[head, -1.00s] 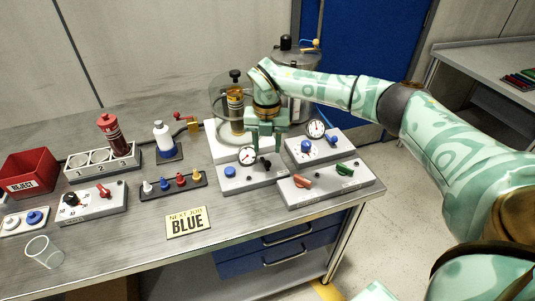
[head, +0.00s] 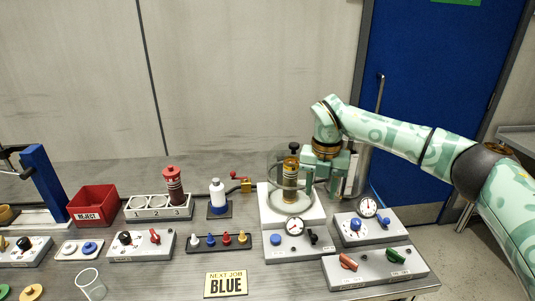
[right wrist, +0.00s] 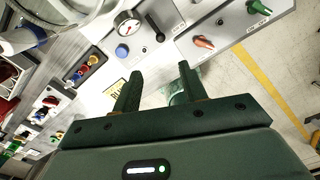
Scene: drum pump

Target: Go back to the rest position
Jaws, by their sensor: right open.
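My right gripper (head: 322,186) is open and empty, raised above the bench. It hangs just right of the clear dome (head: 270,168) that surrounds an amber bottle (head: 290,182) with a black cap. In the right wrist view its two fingers (right wrist: 160,78) stand apart with nothing between them. The dome stands on a white base (head: 268,208). My left gripper is not in view.
Control boxes with a gauge (head: 294,227), a blue knob (head: 355,225) and red and green levers (head: 397,256) stand below the gripper. Left are a red reject bin (head: 93,205), a numbered rack (head: 145,212), a white bottle (head: 217,195) and a "BLUE" sign (head: 226,284). A blue door (head: 415,90) is behind.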

